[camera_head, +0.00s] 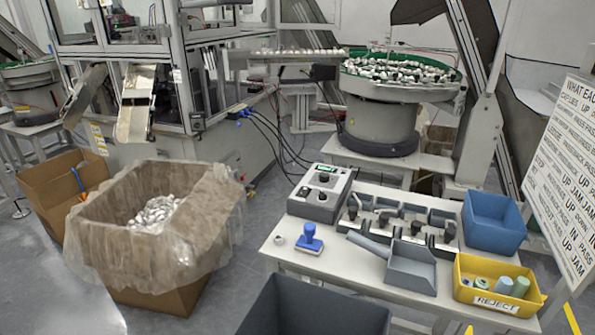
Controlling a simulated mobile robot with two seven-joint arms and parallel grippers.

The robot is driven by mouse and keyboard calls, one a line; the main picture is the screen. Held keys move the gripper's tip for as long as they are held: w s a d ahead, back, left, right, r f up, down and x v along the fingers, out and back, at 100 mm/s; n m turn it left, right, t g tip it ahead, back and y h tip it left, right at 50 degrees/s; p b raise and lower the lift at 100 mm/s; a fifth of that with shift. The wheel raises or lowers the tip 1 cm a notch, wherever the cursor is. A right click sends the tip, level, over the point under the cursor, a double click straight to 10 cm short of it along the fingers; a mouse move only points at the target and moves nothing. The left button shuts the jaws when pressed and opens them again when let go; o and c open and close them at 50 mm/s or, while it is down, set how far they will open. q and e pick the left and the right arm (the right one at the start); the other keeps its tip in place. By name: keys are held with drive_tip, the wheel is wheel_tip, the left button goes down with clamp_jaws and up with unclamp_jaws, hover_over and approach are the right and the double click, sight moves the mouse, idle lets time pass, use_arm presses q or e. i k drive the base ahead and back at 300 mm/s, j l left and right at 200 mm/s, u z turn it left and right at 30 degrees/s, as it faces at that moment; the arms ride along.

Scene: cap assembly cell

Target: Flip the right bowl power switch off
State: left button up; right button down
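The right bowl feeder (380,118) is a round grey drum with a green-rimmed bowl full of small white and dark caps, standing at the back right. A grey control box (319,193) with a small display and dark knobs sits on the left end of the white table. It may carry the bowl power switch, but the switch and its position are too small to tell. Neither of my grippers shows in the head view.
The white table (345,277) bears a row of dark levers (402,228), a blue stamp (309,240), a grey scoop (411,266), a blue bin (493,222) and a yellow reject bin (497,306). A plastic-lined carton (158,297) stands left. A dark bin (315,310) is in front.

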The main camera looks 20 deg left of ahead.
sight(304, 190)
drive_tip(key=k+j, duration=0.2)
drive_tip(key=j, duration=0.15)
drive_tip(key=k+j, duration=0.15)
drive_tip(key=j, duration=0.7)
drive_tip(key=k+j, duration=0.1)
drive_tip(key=j, duration=0.35)
drive_tip(key=i+j, duration=0.1)
drive_tip(key=j, duration=0.35)
drive_tip(key=i+j+z, duration=0.1)
drive_tip(key=j, duration=0.3)
drive_tip(key=i+j, duration=0.25)
drive_tip(key=j, duration=0.15)
drive_tip(key=i+j, duration=0.25)
drive_tip(key=j, duration=0.15)
drive_tip(key=i+j, duration=0.2)
drive_tip(key=i, duration=0.15)
drive_tip(key=i+j, duration=0.15)
drive_tip(key=i, duration=0.15)
